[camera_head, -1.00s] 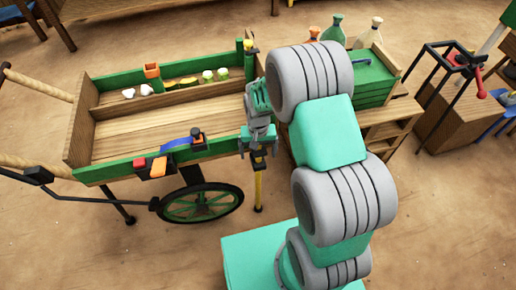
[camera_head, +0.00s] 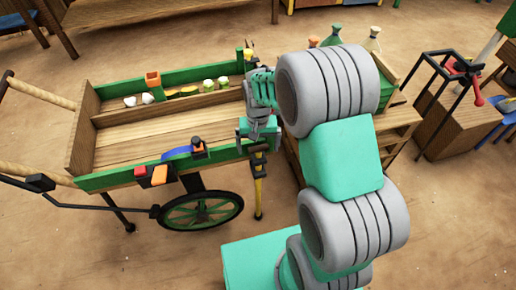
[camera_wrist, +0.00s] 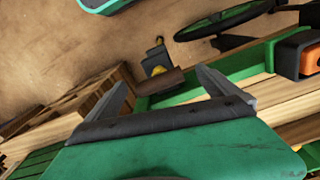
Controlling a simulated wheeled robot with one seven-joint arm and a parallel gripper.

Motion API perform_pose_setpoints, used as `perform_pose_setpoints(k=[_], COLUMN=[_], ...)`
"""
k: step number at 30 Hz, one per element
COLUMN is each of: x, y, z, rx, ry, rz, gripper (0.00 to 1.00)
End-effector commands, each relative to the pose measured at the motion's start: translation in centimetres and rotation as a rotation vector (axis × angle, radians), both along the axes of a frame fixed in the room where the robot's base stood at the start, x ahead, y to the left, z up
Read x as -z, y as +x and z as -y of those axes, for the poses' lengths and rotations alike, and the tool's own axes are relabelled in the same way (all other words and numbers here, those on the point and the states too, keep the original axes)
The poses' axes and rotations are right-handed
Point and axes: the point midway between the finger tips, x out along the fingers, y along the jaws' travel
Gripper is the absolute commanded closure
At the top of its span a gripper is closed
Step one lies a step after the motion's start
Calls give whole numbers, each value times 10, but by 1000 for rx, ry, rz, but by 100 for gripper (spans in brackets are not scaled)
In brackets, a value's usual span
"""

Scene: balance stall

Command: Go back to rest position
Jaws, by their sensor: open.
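My gripper (camera_head: 258,148) is at the right end of the wooden cart (camera_head: 135,140), close to its green front rail in the head view. In the wrist view my gripper (camera_wrist: 165,85) shows two grey fingers spread apart, with nothing held between them. A yellow and dark post (camera_head: 259,190) stands below the gripper at the cart's corner, and its top (camera_wrist: 155,62) shows beyond the fingers in the wrist view.
A green crate (camera_head: 388,90) and bottles (camera_head: 333,36) stand right, behind my arm. A black frame stand (camera_head: 450,100) is farther right.

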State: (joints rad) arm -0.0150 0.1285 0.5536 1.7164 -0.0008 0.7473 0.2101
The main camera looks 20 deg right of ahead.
Motion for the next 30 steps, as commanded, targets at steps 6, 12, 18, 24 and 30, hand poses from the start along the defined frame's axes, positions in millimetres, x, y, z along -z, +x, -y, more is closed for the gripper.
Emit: perform_pose_setpoints(k=[6,12,18,24,30], x=[-2,-82,-238,-288,-286], y=[0,-11,-79,-133,-139], z=[0,1,3,4,4], rx=[0,-35,-133,-197,-206], ry=[0,0,-11,-25,-27], rz=[2,62,203,280,285], gripper=[1,1,1,1,1])
